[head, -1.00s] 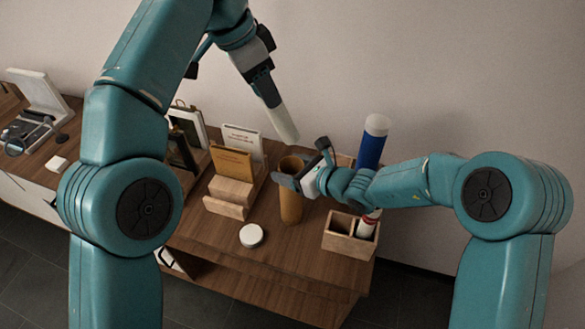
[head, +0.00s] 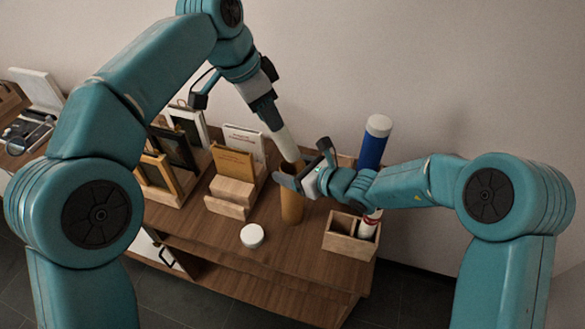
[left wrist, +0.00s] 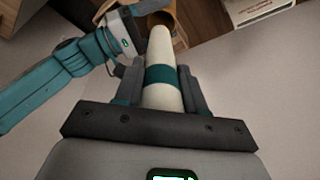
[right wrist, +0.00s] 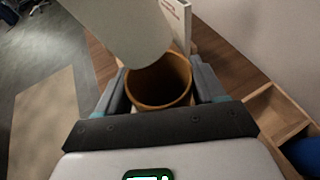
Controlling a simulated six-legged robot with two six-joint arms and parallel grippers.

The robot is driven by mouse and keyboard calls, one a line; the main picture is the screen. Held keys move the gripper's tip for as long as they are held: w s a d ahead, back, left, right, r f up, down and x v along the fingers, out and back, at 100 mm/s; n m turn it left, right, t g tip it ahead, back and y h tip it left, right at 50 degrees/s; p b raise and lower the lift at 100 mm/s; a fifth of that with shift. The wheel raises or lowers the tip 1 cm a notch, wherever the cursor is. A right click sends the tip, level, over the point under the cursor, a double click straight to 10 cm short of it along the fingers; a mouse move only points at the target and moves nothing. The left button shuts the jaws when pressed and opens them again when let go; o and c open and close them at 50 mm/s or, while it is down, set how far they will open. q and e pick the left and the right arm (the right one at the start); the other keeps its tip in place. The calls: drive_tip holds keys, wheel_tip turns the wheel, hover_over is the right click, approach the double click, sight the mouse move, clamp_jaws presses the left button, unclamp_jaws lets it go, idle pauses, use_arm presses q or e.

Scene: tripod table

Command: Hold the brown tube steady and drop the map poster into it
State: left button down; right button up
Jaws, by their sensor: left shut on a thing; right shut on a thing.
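The brown tube (head: 291,208) stands upright on the wooden table. My right gripper (head: 302,172) is shut on it near the top. In the right wrist view the tube's open mouth (right wrist: 160,84) shows between the fingers, dark and empty inside. The map poster (head: 286,146) is a white roll with a teal band (left wrist: 168,76). My left gripper (head: 266,110) is shut on it and holds it tilted. In the right wrist view the poster's lower end (right wrist: 125,30) overlaps the far left rim of the mouth and looks to be just above it. The gap between them is hard to judge.
A wooden holder with books (head: 232,190) and several picture frames (head: 178,150) stand left of the tube. A white round lid (head: 252,236) lies in front. A wooden box (head: 346,242) and a blue tube with white cap (head: 372,148) are at right.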

use_arm(q)
drive_tip(key=shift+f, duration=2.7)
drive_tip(key=c, duration=1.1)
unclamp_jaws()
drive_tip(key=shift+f, duration=0.2)
drive_tip(key=o, duration=0.5)
drive_tip(key=v, duration=1.2)
use_arm(e)
drive_tip(key=o, duration=1.2)
